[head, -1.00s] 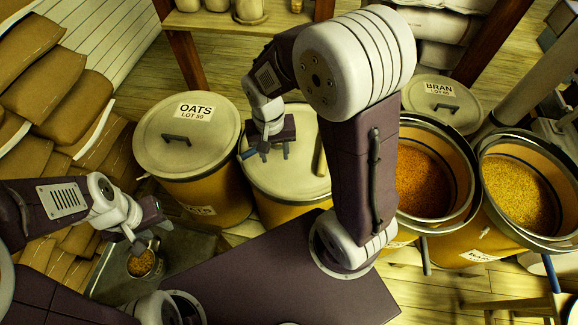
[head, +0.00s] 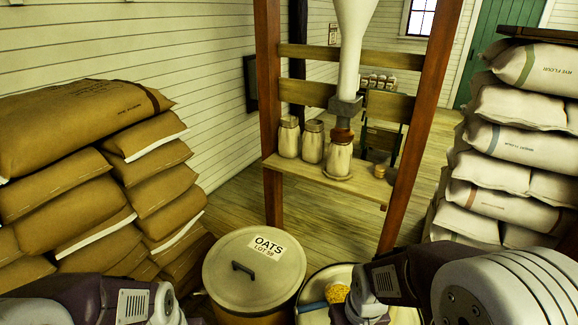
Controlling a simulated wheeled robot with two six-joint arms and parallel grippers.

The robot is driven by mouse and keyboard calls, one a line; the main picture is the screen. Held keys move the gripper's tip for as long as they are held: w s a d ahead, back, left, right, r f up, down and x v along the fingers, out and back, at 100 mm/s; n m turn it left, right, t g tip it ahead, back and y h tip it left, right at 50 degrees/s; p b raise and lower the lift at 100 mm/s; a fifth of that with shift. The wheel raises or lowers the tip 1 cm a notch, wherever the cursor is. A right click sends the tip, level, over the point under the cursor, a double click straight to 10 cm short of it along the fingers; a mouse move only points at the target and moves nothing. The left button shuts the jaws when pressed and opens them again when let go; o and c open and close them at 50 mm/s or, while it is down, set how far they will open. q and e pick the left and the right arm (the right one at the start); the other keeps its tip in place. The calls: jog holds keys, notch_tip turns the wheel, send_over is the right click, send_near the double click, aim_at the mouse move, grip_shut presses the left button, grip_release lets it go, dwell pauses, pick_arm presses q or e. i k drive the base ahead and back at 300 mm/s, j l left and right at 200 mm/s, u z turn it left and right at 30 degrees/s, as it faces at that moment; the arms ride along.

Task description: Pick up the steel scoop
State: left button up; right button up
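I cannot make out a steel scoop for certain in the head view. A blue bar (head: 312,306), perhaps a handle, shows at the bottom centre. A round yellow grainy patch (head: 336,292) is just right of it, over the pale lid (head: 349,272) of a drum. My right gripper (head: 341,314) is partly in view at the bottom edge, beside the bar and patch. Its fingertips are hidden or cut off, so its hold is unclear. My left forearm reaches in at bottom left. The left gripper is below the frame.
A lidded OATS drum (head: 254,268) stands at bottom centre. Brown sacks (head: 90,170) are piled at left and white flour sacks (head: 515,140) at right. A wooden post frame with a shelf (head: 290,165) holds several jars behind the drums.

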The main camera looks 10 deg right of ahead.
aim_at(335, 291)
jog(key=k+l+u, duration=0.1)
jog(key=u, duration=0.3)
jog(key=k+l+u, duration=0.15)
jog(key=u, duration=0.25)
jog(key=k+l+u, duration=0.15)
jog(key=u, duration=0.3)
